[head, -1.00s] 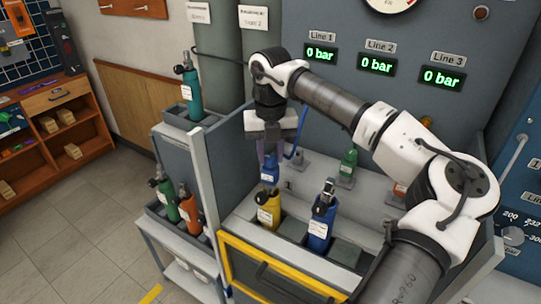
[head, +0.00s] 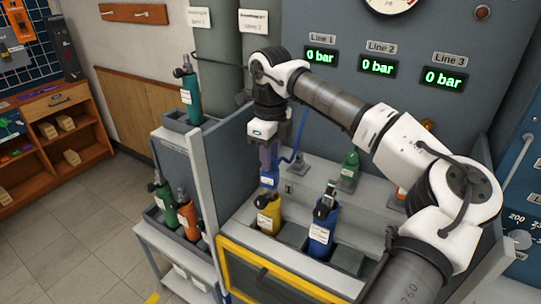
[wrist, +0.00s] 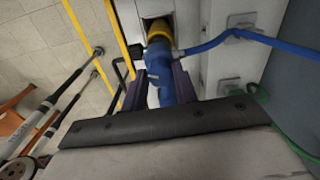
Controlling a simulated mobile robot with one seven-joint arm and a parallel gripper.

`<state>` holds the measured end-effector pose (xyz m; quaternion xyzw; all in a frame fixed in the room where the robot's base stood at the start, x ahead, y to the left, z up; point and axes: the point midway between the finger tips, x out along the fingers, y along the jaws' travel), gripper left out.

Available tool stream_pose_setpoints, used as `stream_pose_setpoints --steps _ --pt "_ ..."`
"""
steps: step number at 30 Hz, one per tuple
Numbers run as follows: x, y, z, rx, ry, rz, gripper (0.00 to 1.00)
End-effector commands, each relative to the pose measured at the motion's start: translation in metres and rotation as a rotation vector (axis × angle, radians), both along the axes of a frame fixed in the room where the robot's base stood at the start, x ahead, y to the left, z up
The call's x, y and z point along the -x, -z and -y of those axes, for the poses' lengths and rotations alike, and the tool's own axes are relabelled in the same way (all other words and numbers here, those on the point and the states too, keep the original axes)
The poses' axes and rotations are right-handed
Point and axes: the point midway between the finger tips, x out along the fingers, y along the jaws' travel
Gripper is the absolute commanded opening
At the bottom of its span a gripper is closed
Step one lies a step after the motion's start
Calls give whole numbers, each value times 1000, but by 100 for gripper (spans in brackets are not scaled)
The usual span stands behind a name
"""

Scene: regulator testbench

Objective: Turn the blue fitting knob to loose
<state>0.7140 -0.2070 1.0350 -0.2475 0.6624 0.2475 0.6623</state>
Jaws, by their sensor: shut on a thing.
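The blue fitting (head: 269,181) sits directly above the yellow bottle (head: 268,214) in the left part of the bench. A blue hose (head: 299,135) runs from it to a port on the bench. In the wrist view, the blue fitting (wrist: 163,60) lies between the two purple fingers of my gripper (wrist: 160,84), and the yellow bottle top (wrist: 158,30) shows beyond it. My gripper (head: 269,164) points down and is shut on the fitting. The fingers cover part of the knob, and no loose or tight mark can be read.
A blue bottle (head: 321,233) stands right of the yellow one. A green fitting (head: 350,166) sits behind it. A yellow-framed guard (head: 262,258) lines the bench front. A rack at left holds several bottles, including a teal one (head: 191,98). Three displays read 0 bar.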

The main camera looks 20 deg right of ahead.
Motion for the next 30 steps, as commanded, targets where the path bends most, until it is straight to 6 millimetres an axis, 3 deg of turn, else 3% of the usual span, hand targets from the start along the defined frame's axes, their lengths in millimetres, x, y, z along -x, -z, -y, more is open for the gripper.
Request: stream_pose_setpoints --steps 15,30 --pt "0 0 0 0 -411 0 6" --pt "0 0 0 0 -540 0 6"
